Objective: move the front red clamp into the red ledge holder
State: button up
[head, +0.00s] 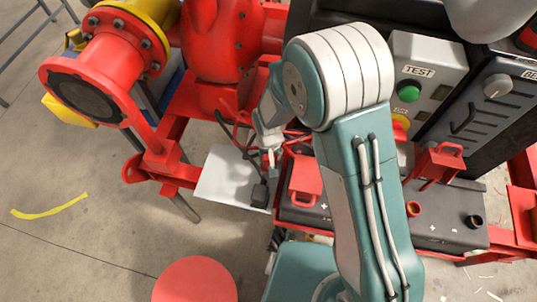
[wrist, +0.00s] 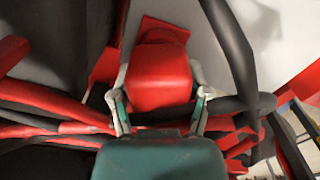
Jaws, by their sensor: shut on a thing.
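My gripper (wrist: 158,105) is shut, with its two fingers on either side of a red clamp (wrist: 158,72), a rounded red block. In the head view my gripper (head: 272,150) hangs just above the white plate, left of the dark ledge (head: 345,222); the clamp in it is hardly visible there. A small red ring-shaped holder (head: 413,209) stands on the ledge, right of my arm. A red block with a handle (head: 305,180) is at the ledge's left end, and another red handled piece (head: 440,163) is at the back right. My arm hides the ledge's middle.
A white plate (head: 228,178) with a dark block (head: 260,192) lies below my gripper. Red and black cables (head: 235,130) run close by. A black holder (head: 474,221) stands on the ledge's right. The red pump and pipe flange (head: 90,95) fill the upper left.

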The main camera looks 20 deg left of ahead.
jog(key=shift+f, duration=0.6)
jog(key=o, duration=1.4)
jog(key=shift+r, duration=0.1)
notch_tip(320, 180, up, 12)
jog(key=shift+f, duration=0.15)
